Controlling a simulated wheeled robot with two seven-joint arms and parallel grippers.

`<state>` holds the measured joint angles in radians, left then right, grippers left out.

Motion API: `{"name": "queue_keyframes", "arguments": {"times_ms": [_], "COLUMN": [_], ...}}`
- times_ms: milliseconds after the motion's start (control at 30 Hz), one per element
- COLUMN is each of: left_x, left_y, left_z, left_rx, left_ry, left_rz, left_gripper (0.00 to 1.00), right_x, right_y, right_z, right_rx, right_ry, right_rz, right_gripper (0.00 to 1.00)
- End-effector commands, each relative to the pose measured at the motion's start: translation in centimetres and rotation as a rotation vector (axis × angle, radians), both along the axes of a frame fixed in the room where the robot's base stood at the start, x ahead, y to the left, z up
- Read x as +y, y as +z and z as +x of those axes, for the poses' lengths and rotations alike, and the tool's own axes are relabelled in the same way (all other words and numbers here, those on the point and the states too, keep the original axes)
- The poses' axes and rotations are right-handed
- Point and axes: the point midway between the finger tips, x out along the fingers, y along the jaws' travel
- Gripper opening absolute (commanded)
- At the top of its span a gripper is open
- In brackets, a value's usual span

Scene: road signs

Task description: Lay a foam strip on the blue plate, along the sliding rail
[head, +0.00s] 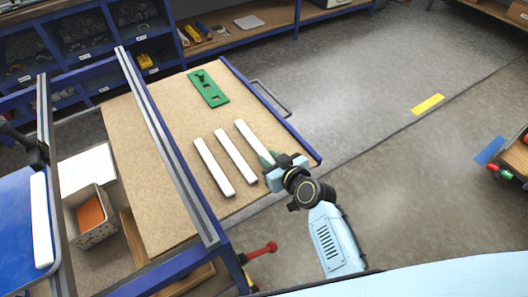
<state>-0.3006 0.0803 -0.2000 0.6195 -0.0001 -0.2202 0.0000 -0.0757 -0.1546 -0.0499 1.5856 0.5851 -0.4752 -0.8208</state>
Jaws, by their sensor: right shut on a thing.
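The blue plate (15,225) is at the left edge, partly out of view. One white foam strip (41,222) lies on it, along the grey rail (47,185) at its right side. On the brown board, two white foam strips (213,167) (236,156) lie side by side. A third foam strip (253,138) lies to their right, slanted the same way. My right gripper (272,163) is at this strip's near end and is shut on it; the fingers partly hide that end.
A green plate with cutouts (208,88) lies farther back on the brown board (160,105). A bin (90,215) and a red-knobbed lever (262,249) are nearby. The floor at right is mostly clear.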

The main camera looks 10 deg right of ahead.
Motion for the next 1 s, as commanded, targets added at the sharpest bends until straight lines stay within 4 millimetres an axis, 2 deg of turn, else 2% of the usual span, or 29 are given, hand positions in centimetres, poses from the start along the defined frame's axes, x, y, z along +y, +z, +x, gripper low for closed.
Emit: {"name": "queue_keyframes", "arguments": {"times_ms": [400, 533, 700, 867, 1000], "left_x": [0.0, 0.0, 0.0, 0.0, 0.0], "left_y": [2.6, 2.8, 2.8, 2.5, 2.1], "left_z": [0.1, 0.1, 0.1, 0.1, 0.1], "left_rx": [-0.001, -0.001, -0.002, -0.002, -0.002], "left_ry": [-0.001, -0.001, -0.001, 0.0, 0.0], "left_rz": [0.0, 0.0, 0.0, 0.0, 0.0], "left_gripper": [0.46, 0.46, 0.46, 0.46, 0.46], "right_x": [0.0, 0.1, -0.1, -1.7, -4.4], "right_y": [7.8, 9.3, 10.1, 12.1, 15.2], "right_z": [0.0, 0.0, 0.0, -0.7, -2.1], "right_rx": [-0.005, -0.003, -0.002, 0.001, 0.005], "right_ry": [-0.001, 0.0, -0.005, -0.05, -0.141], "right_rz": [0.002, 0.001, -0.001, -0.014, -0.026], "right_gripper": [0.03, 0.03, 0.03, 0.03, 0.03]}}
